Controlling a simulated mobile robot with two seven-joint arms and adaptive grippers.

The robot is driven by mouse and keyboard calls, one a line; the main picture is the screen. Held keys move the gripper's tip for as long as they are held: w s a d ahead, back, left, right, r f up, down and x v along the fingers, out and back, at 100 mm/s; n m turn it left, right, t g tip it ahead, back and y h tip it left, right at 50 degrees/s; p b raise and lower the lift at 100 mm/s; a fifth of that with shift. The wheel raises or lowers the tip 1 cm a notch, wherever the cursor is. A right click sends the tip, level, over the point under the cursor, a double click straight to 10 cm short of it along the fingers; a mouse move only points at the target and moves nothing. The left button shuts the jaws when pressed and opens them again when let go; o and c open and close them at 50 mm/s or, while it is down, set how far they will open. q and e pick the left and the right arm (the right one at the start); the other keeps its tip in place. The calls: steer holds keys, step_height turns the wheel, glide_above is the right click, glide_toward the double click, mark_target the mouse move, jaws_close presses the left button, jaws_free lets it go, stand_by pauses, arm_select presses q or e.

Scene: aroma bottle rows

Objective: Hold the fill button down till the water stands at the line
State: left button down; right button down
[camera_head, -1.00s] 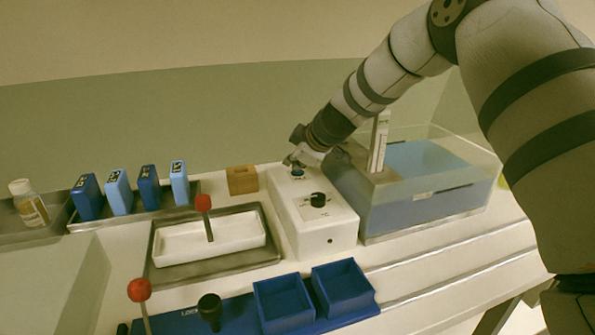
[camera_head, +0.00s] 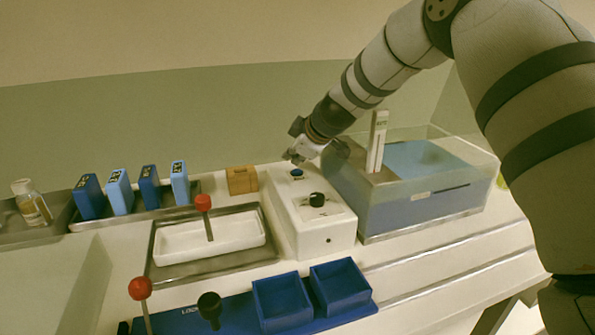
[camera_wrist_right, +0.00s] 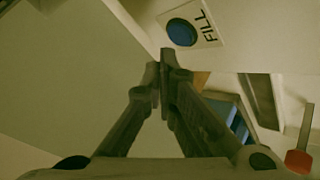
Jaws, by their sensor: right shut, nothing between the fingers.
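The blue fill button (camera_head: 297,173) sits on top of the white control box (camera_head: 318,228), and its "FILL" label shows beside the button in the right wrist view (camera_wrist_right: 182,32). My right gripper (camera_head: 290,158) is shut and empty, a little above and behind the button, apart from it. In the right wrist view its closed fingertips (camera_wrist_right: 160,55) are close to the button label. The clear tank (camera_head: 470,158) right of the box holds blue water (camera_head: 418,158). A white upright gauge (camera_head: 377,140) stands at the tank; its line is too small to read. My left gripper is not in view.
A black knob (camera_head: 317,199) is on the box in front of the button. A wooden block (camera_head: 242,180) stands left of it.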

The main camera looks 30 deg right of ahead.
mark_target(294, 172)
steer(key=shift+r, duration=2.4)
